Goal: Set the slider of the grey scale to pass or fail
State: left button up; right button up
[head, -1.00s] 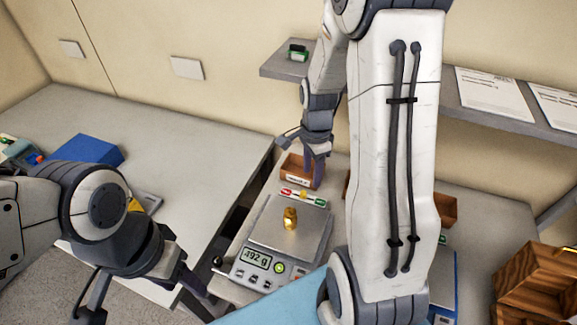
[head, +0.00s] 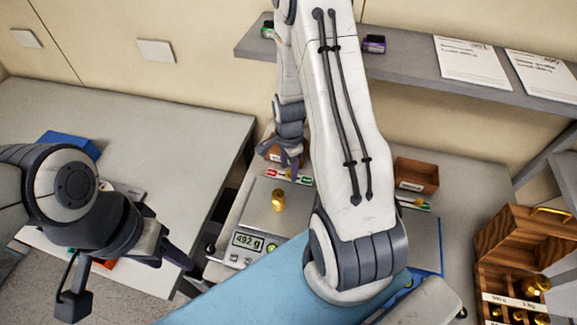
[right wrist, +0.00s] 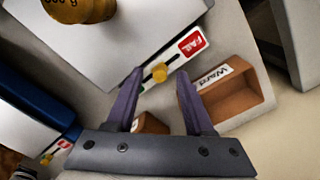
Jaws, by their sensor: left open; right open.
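The grey scale (head: 255,215) stands left of my right arm in the head view. Its display reads 492 g and a brass weight (head: 278,199) stands on its plate. The slider strip (head: 305,180) at its far edge has a red and a green end. In the right wrist view the red FAIL label (right wrist: 192,43) and the yellow slider knob (right wrist: 160,72) show. My right gripper (head: 289,160) is open above the strip. The knob appears between its fingertips; contact cannot be told. My left gripper (head: 132,280) is open and empty, left of the scale.
A brown tray labelled Warn (right wrist: 232,92) lies close beside the strip. Another brown tray (head: 416,175) stands to the right. A blue scale (head: 428,256) and a wooden weight box (head: 515,245) are further right. A shelf (head: 400,68) runs along the wall.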

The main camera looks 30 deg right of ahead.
jog(key=shift+f, duration=0.1)
grip_shut()
dwell(1.4)
